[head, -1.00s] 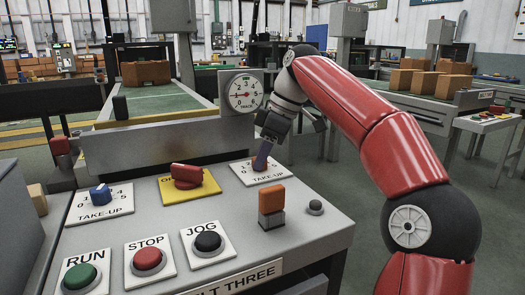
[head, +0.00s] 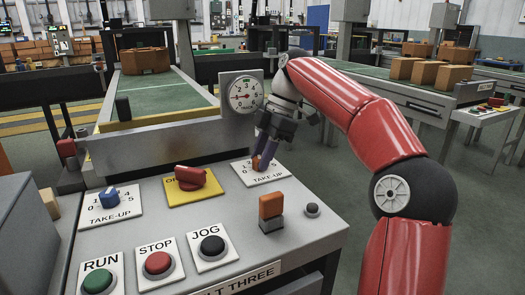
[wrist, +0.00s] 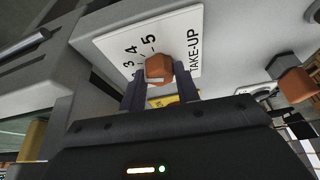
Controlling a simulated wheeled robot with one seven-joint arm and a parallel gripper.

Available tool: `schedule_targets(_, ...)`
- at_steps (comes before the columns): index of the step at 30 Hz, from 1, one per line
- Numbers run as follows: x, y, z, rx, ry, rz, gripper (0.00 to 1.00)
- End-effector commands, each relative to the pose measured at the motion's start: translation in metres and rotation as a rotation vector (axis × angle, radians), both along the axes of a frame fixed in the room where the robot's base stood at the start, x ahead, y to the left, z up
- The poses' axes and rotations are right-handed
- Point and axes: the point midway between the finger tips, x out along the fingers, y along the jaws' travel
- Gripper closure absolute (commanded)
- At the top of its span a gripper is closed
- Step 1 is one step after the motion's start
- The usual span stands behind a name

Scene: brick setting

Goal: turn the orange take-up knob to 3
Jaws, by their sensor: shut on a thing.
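The orange take-up knob (head: 257,163) is on the right-hand TAKE-UP plate (head: 272,176) of the console. In the wrist view the knob (wrist: 158,68) sits between my two dark fingers, with 3, 4 and 5 readable on the plate beside it. My gripper (head: 267,152) reaches down from the upper right and is shut on the knob. The fingers hide part of the knob and scale, so I cannot tell which number it points to. The round gauge (head: 245,93) stands behind the plate; its exact reading is too small to tell.
A blue knob (head: 109,196) is on the left TAKE-UP plate. A red rotary switch (head: 190,178) on a yellow plate lies between the two. An orange-topped block (head: 271,211) stands up in front of the right plate. RUN, STOP and JOG buttons line the front.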

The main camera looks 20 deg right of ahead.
Motion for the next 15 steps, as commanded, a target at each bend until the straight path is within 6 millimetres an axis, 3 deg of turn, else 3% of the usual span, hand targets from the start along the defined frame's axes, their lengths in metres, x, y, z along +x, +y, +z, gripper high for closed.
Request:
schedule_targets(10, 0.0002, 0.0003, -0.0002, 0.0, -0.001, 0.003, 0.91)
schedule_targets(11, 0.0001, 0.0004, -0.0002, 0.0, -0.001, 0.003, 0.65)
schedule_targets(15, 0.0002, 0.0003, -0.0002, 0.0, -0.001, 0.002, 0.47)
